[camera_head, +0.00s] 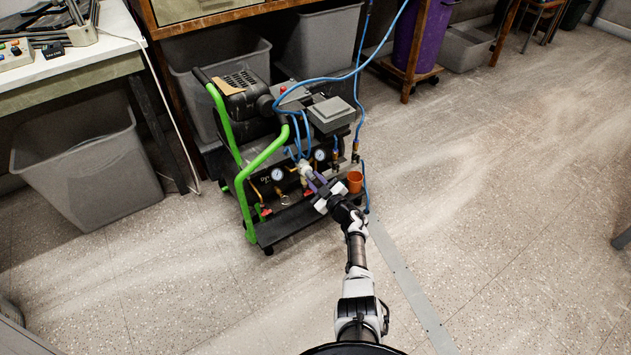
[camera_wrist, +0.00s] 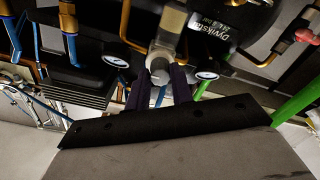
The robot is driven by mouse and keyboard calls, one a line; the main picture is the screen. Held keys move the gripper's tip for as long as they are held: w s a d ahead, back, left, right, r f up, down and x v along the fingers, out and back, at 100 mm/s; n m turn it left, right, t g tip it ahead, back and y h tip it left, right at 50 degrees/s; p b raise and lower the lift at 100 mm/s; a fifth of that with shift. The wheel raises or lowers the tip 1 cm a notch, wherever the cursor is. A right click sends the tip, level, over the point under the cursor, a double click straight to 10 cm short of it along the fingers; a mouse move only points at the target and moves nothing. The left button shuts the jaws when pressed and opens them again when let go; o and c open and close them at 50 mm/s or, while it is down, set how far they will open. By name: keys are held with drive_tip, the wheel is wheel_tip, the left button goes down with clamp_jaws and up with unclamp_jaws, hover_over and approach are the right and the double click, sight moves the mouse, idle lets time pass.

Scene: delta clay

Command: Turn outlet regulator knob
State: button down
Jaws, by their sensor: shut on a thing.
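The outlet regulator knob (camera_head: 305,168) is a pale cylinder on the front of a black compressor (camera_head: 247,105) with green handles. It also shows in the wrist view (camera_wrist: 161,62), top centre, between two purple fingers. My gripper (camera_head: 312,179) reaches the compressor's front, and its fingers are shut on the knob, as the wrist view also shows (camera_wrist: 159,86). One gauge (camera_head: 277,174) sits left of the knob and another gauge (camera_head: 319,155) sits to its upper right. The knob's far side and its turn angle cannot be made out.
Blue hoses (camera_head: 335,77) loop over the compressor. Grey bins (camera_head: 88,174) stand left and behind, and a purple bin (camera_head: 424,38) at the back. The floor (camera_head: 490,190) to the right is mostly clear.

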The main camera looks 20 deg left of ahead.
drive_tip(key=c, duration=1.2)
unclamp_jaws()
drive_tip(key=shift+d, duration=0.1)
drive_tip(key=shift+s+d+r+p, duration=0.1)
drive_tip(key=shift+s+d+p, duration=0.15)
drive_tip(key=shift+p, duration=0.25)
drive_tip(key=p+v, duration=0.8)
drive_tip(key=v, duration=0.5)
